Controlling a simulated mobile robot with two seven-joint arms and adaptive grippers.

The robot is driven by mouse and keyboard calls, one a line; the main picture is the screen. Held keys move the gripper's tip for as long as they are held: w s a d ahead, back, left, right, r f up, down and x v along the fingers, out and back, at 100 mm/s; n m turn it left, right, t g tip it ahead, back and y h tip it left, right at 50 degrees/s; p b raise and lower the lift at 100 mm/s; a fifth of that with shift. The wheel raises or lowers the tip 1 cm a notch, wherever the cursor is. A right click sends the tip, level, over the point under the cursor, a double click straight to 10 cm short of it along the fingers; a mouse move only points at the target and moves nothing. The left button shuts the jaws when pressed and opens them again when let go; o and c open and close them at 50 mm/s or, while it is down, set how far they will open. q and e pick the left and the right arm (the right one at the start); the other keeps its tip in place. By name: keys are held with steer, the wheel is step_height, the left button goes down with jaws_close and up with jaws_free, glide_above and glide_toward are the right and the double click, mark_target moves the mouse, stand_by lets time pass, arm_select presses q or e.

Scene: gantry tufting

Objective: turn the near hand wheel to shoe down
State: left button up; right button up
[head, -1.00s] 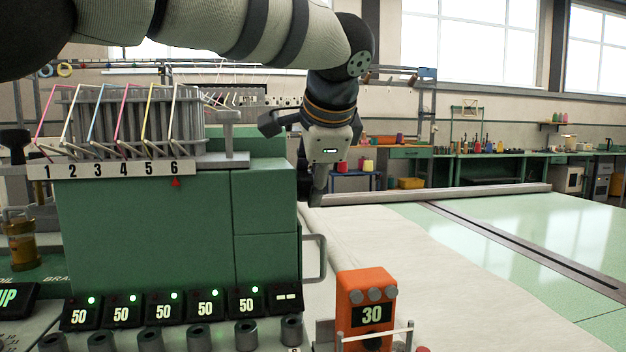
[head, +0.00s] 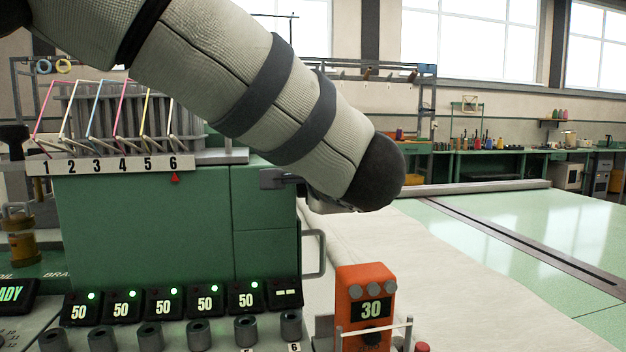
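My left arm comes in from the upper left and reaches across the top right of the green tufting machine (head: 145,220). My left gripper (head: 283,180) is mostly hidden behind its own forearm. Only a dark piece that looks like a finger shows by the machine's upper right corner, with a bit of pale housing under the arm. I cannot tell whether it is open or shut, or touching anything. I cannot make out a hand wheel; the arm covers the area behind it. My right gripper is not in view.
A grey handle (head: 316,254) sticks out from the machine's right side. An orange unit (head: 364,300) showing 30 stands in front of the pale cloth (head: 440,285). Several displays (head: 122,308) and dark knobs line the front. The green table (head: 500,215) at the right is clear.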

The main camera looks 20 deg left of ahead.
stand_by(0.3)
arm_select(q)
steer(key=o, duration=1.2)
steer(key=v, duration=1.2)
steer(key=shift+s+f, duration=0.1)
steer(key=shift+f, duration=0.05)
